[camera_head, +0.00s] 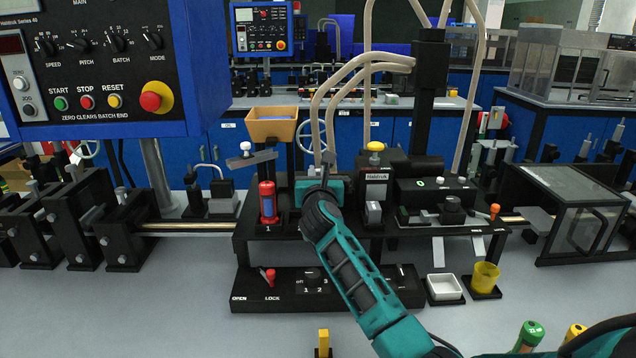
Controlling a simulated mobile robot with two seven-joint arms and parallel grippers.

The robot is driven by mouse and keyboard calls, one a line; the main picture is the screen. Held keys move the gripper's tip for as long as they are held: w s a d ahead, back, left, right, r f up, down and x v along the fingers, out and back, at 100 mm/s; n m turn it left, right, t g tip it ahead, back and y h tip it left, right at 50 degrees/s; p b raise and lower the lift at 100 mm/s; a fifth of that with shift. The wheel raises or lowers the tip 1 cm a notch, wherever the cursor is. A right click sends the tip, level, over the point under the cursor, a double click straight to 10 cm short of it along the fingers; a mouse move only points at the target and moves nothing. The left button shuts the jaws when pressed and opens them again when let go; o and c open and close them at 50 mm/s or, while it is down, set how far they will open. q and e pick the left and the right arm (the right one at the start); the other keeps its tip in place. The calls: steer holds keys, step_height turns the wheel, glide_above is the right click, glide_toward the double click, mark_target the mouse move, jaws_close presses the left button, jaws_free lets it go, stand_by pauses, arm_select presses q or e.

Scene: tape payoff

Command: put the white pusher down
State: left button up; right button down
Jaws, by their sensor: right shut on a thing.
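My left gripper is not in view.
A white square dish (444,287) and a yellow cup (485,278) stand right of my arm. A red cylinder (267,200) stands left of my gripper. A switch panel (330,287) lies in front. The grey bench (150,300) is clear at front left.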

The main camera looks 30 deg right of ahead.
steer(key=shift+f, duration=0.35)
steer(key=shift+f, duration=0.1)
steer(key=c, duration=1.1)
jaws_free()
steer(key=shift+d, duration=0.1)
